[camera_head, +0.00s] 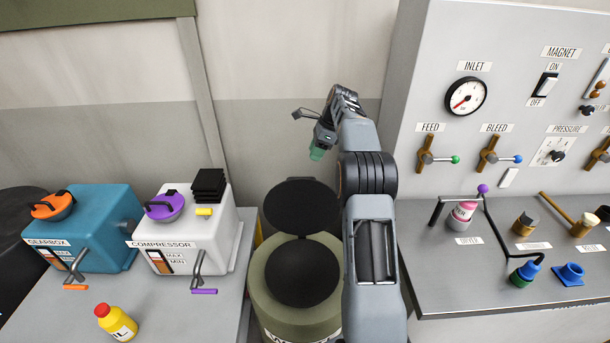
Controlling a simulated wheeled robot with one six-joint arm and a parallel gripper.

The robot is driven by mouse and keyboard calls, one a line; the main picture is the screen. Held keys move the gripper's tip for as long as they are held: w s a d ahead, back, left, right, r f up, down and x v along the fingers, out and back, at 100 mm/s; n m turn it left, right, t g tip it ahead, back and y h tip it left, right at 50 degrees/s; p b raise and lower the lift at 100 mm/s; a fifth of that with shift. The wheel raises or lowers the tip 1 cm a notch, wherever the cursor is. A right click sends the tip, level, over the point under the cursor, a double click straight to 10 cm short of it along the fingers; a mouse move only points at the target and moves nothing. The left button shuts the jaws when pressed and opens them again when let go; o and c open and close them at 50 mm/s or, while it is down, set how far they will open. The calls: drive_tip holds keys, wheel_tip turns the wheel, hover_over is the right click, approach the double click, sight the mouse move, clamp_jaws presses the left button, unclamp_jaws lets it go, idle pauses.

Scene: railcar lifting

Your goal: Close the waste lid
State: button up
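The waste bin is an olive-green drum (263,300) on the floor between the two benches, with lettering partly cut off at the bottom edge. Its round top opening is dark. The black round waste lid (302,206) is hinged at the back of the drum and stands raised, tilted up behind the opening. My gripper (317,148) is above and behind the lid, near the wall, apart from it. A small green piece shows at the gripper's end; I cannot tell whether it is a fingertip or a held thing. The finger gap is too small to judge.
The left bench (200,310) holds a blue gearbox (105,235), a white compressor (187,255) and a yellow oil bottle (115,323). The grey control panel (440,80) and its shelf (450,270) with tools stand close right of my arm.

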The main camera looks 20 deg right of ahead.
sight(304, 177)
drive_tip(key=x, duration=0.9)
drive_tip(key=shift+a+f+p, duration=0.1)
drive_tip(key=shift+f+p, duration=0.15)
drive_tip(key=shift+p, duration=0.05)
clamp_jaws()
